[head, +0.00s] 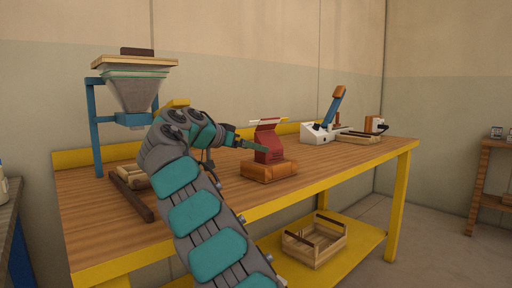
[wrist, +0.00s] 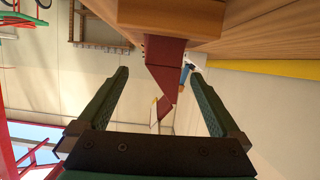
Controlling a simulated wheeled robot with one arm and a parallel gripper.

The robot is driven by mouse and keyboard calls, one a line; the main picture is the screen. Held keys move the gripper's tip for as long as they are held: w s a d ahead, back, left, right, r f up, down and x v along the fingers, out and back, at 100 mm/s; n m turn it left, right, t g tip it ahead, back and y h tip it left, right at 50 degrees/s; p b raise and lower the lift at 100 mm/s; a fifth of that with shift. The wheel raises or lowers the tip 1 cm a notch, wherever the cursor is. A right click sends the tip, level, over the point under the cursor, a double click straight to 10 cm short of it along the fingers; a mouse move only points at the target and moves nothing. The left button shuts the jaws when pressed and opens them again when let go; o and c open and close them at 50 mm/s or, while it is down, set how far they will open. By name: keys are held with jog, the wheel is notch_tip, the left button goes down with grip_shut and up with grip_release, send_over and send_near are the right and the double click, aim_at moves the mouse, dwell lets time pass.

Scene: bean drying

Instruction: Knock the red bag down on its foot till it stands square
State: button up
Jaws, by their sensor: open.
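The red bag (head: 268,143) stands on an orange-brown block (head: 269,172) on the workbench, with its top folded and a pale strip at its upper edge. In the wrist view, which looks upside down, the bag (wrist: 164,50) hangs from the block (wrist: 172,16) and shows between my two fingers. My gripper (head: 252,145) is open at the left of the bag, with one green finger reaching across its near side. The fingers (wrist: 160,76) are apart, with gaps to the bag on both sides in the wrist view. I cannot tell whether the bag's foot sits flat.
A blue-framed hopper (head: 135,92) stands at the bench's left end. A white device with a blue lever (head: 318,133) and a shallow wooden tray (head: 358,138) are at the back right. A wooden crate (head: 315,243) sits on the yellow lower shelf. The bench right of the block is clear.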

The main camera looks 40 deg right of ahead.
aim_at(269, 153)
jog(key=shift+w+d+f, duration=0.2)
jog(key=shift+w+d, duration=0.1)
jog(key=shift+d, duration=0.4)
jog(key=shift+x, duration=3.7)
jog(key=shift+c, duration=0.2)
jog(key=shift+m, duration=0.3)
grip_shut()
